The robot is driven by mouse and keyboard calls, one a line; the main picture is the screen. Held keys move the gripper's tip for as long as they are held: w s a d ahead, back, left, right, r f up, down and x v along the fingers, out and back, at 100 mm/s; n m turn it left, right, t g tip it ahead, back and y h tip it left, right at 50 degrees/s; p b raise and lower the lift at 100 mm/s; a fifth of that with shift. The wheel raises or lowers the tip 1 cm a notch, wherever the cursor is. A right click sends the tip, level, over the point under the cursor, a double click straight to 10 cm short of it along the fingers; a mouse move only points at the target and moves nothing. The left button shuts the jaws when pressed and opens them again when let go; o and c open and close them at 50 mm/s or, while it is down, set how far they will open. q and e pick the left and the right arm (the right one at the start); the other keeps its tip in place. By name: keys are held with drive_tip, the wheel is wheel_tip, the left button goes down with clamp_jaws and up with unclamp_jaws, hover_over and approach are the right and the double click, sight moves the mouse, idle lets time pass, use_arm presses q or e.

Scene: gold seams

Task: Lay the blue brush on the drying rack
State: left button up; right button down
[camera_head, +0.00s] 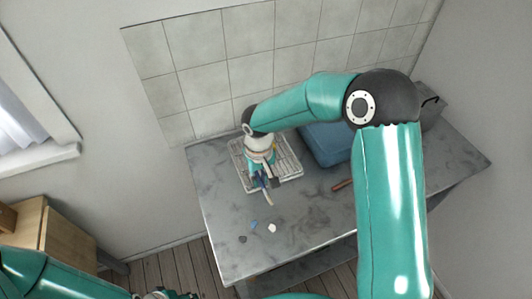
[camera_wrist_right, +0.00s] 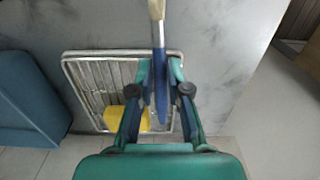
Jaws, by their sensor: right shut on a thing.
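My right gripper (camera_head: 263,181) is over the front part of the drying rack (camera_head: 290,167). It is shut on the blue brush (camera_head: 268,196). In the right wrist view the brush (camera_wrist_right: 159,40) stands between the fingers of the gripper (camera_wrist_right: 160,82), with its blue handle toward the palm and its metal ferrule and pale tip pointing away past the rack's edge. The wire rack (camera_wrist_right: 90,68) lies beneath; whether the brush touches it I cannot tell. My left gripper (camera_head: 166,295) shows only in part at the bottom edge of the head view.
A yellow sponge (camera_wrist_right: 114,119) lies in the rack. A blue bin (camera_head: 325,148) stands right of the rack in the head view. A brown-handled thing (camera_head: 342,184) and small blue (camera_head: 253,225), white (camera_head: 272,228) and dark (camera_head: 242,239) pieces lie on the grey counter (camera_head: 310,225).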

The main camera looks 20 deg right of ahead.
drive_tip(key=w+d+r+m+b, duration=0.3)
drive_tip(key=r+m, duration=0.4)
drive_tip(key=m, duration=0.2)
drive_tip(key=w+d+r+m+b, duration=0.35)
drive_tip(key=r+m, duration=0.35)
drive_tip(key=m, duration=0.3)
drive_tip(key=f, duration=1.4)
drive_tip(key=shift+s+a, duration=0.1)
drive_tip(key=shift+s, duration=0.15)
wheel_tip(320, 180, down, 5)
drive_tip(key=shift+r+p, duration=0.1)
drive_tip(key=shift+p, duration=0.45)
drive_tip(key=shift+f, duration=0.25)
drive_tip(key=c, duration=1.1)
unclamp_jaws()
drive_tip(key=shift+r, duration=0.1)
